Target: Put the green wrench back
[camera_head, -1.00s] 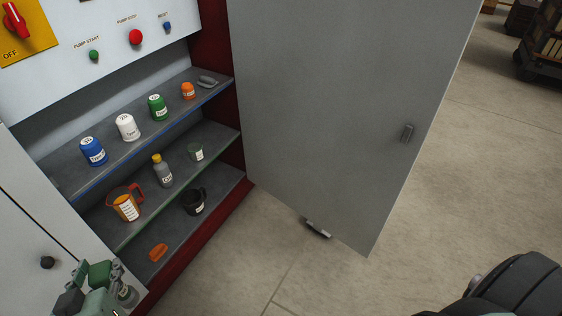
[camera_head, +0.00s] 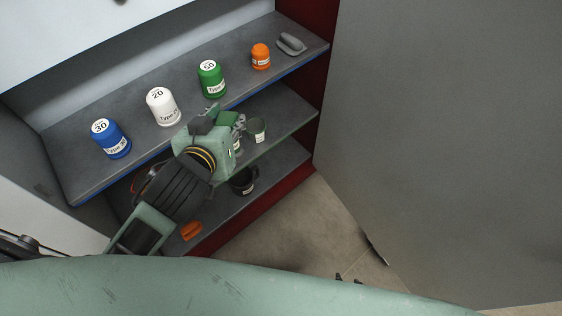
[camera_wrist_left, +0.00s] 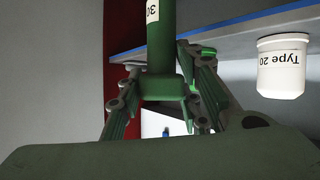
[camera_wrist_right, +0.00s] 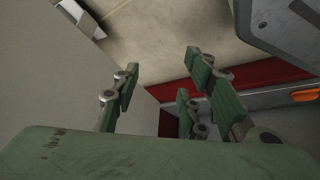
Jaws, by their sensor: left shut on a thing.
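My left gripper (camera_head: 226,122) is in front of the shelves, near the edge of the top shelf. In the left wrist view (camera_wrist_left: 160,95) its fingers are shut on the green wrench (camera_wrist_left: 161,45), which has a round green shaft, a wider block between the fingers and a white label reading 30. The wrench's far end is cut off there, and in the head view the wrench is mostly hidden by the gripper. My right gripper (camera_wrist_right: 160,85) is open and empty in its wrist view; only dark tips show low in the head view (camera_head: 349,278).
The top shelf (camera_head: 85,180) holds blue (camera_head: 110,138), white (camera_head: 163,106), green (camera_head: 211,78) and orange (camera_head: 260,56) containers and a grey item (camera_head: 291,44). Below are a grey cup (camera_head: 256,130), a black mug (camera_head: 243,181) and an orange item (camera_head: 191,231). A grey door (camera_head: 440,130) stands at right.

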